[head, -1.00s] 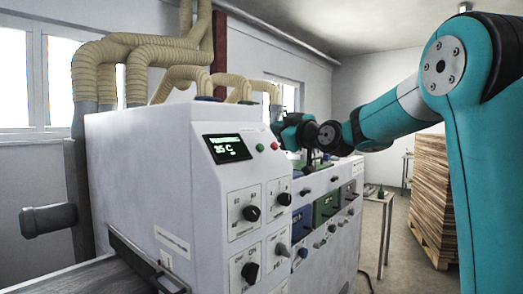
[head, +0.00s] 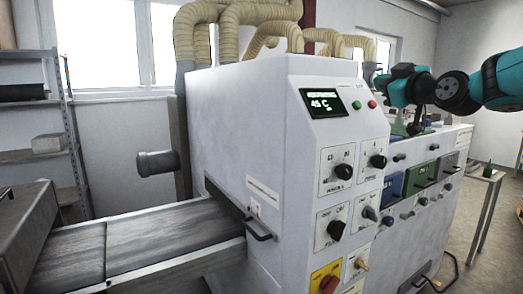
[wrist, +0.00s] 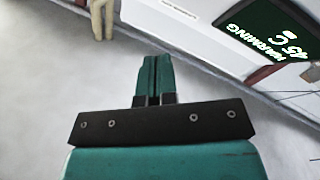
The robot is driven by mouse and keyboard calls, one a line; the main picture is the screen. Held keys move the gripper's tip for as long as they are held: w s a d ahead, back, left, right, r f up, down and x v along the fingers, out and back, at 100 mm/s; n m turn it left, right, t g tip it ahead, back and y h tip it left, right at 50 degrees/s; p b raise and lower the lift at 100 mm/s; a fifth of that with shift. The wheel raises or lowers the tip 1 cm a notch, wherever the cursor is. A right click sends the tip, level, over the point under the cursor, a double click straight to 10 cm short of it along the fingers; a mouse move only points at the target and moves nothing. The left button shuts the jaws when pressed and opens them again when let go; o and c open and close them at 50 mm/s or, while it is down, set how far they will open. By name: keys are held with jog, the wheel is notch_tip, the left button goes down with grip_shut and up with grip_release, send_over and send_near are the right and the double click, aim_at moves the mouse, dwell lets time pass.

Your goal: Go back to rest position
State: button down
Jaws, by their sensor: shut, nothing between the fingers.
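My gripper (wrist: 154,78) points up the picture in the wrist view. Its two teal fingers are pressed together with nothing between them. In the head view my teal and black arm reaches in from the right edge, its end above the far part of the white machine (head: 240,130).
A conveyor belt (head: 160,238) runs into the machine from the left. The front panel carries black knobs, a red switch (head: 326,280) and a metal handle (head: 262,236). Beige hoses (head: 215,25) rise behind. A small table (head: 486,176) stands at right, with open floor beside it.

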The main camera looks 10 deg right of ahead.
jog(key=s+a+f+g+y, duration=0.1)
jog(key=a+f, duration=0.1)
jog(key=a, duration=0.1)
jog(key=a+f+g+y, duration=0.1)
jog(key=a+f, duration=0.1)
jog(key=a, duration=0.2)
jog(key=s+a+f+g, duration=0.1)
jog(key=a+f+g, duration=0.1)
jog(key=a, duration=0.1)
jog(key=shift+s+a+f+y, duration=0.25)
jog(key=shift+s+a+y, duration=0.05)
jog(key=shift+y, duration=0.1)
jog(key=s+a+f+g+y, duration=0.1)
jog(key=s+a+f+g, duration=0.8)
jog(key=s+a+f, duration=0.55)
jog(key=s+f+g+h, duration=0.1)
jog(key=s+f+g, duration=0.1)
jog(key=s, duration=0.6)
jog(key=s+a+f+g+h, duration=0.1)
jog(key=s+f+g, duration=0.2)
jog(key=s, duration=0.6)
jog(key=shift+f+g, duration=0.25)
jog(key=shift+g, duration=0.25)
